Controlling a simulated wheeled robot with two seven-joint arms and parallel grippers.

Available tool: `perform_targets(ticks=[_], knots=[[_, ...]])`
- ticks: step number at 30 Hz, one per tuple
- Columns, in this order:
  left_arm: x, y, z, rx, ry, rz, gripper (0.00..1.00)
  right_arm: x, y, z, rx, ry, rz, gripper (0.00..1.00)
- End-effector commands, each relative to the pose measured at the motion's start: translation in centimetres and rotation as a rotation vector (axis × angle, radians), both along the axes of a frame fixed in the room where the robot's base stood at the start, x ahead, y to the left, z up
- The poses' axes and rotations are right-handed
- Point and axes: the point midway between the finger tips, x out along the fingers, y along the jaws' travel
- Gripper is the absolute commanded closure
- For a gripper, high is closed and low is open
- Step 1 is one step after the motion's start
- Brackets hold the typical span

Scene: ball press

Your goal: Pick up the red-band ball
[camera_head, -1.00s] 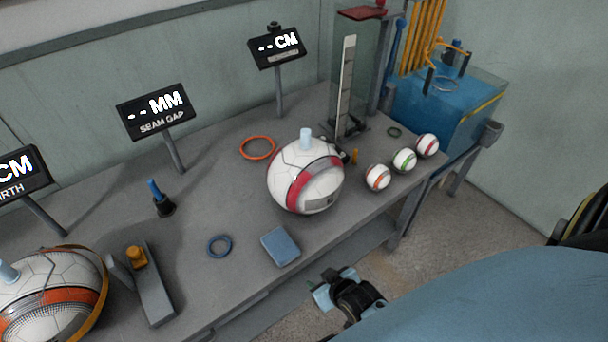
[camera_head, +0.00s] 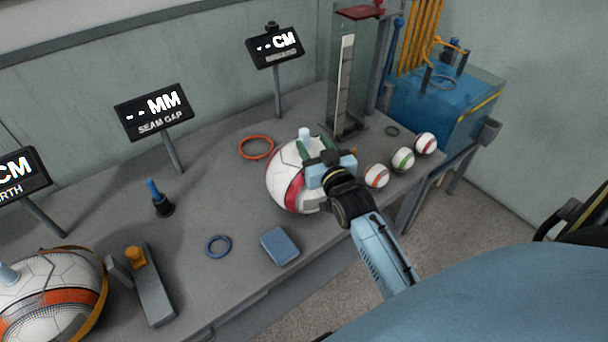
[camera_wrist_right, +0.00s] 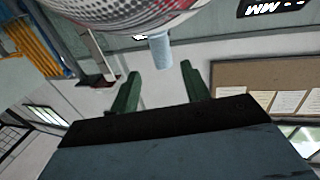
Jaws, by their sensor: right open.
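The large white ball with a red band (camera_head: 288,178) rests on the grey bench, partly hidden by my right arm. A pale blue knob (camera_head: 304,133) stands on its top. My right gripper (camera_head: 314,146) is at the ball's upper right side, its green fingers apart and pointing toward the knob. In the right wrist view the ball (camera_wrist_right: 125,12) fills the top edge. The knob (camera_wrist_right: 160,51) shows just beyond the gap between the open fingers (camera_wrist_right: 160,72), with nothing held. A small red-striped ball (camera_head: 425,143) sits at the bench's right end. My left gripper is not in view.
Small orange-striped (camera_head: 376,176) and green-striped (camera_head: 403,159) balls sit close right of my gripper. A clear column (camera_head: 352,85) stands behind. An orange ring (camera_head: 256,148), blue ring (camera_head: 218,246) and blue block (camera_head: 280,246) lie left and front. A large orange-band ball (camera_head: 45,300) is far left.

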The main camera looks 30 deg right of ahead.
Motion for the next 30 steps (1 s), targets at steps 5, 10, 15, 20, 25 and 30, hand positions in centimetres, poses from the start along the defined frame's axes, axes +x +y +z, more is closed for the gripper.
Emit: perform_targets(ticks=[5, 10, 15, 20, 25, 30], knots=[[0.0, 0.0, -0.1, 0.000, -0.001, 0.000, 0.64, 1.2, -0.1, -0.2, 0.000, 0.001, 0.000, 0.53], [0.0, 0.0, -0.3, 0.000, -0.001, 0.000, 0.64, 3.6, -0.1, -0.8, 0.000, 0.000, 0.001, 0.53], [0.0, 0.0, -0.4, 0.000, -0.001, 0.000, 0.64, 5.3, -0.5, -0.8, -0.001, 0.000, 0.001, 0.53], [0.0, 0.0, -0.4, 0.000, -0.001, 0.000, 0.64, 5.6, -0.6, -0.8, -0.001, 0.002, 0.001, 0.53], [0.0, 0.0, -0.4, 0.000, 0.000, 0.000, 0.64, 5.5, -0.5, -0.8, -0.001, 0.002, 0.001, 0.60], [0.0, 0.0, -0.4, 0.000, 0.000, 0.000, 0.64, 5.5, -0.5, -0.8, 0.000, 0.002, 0.001, 0.82]])
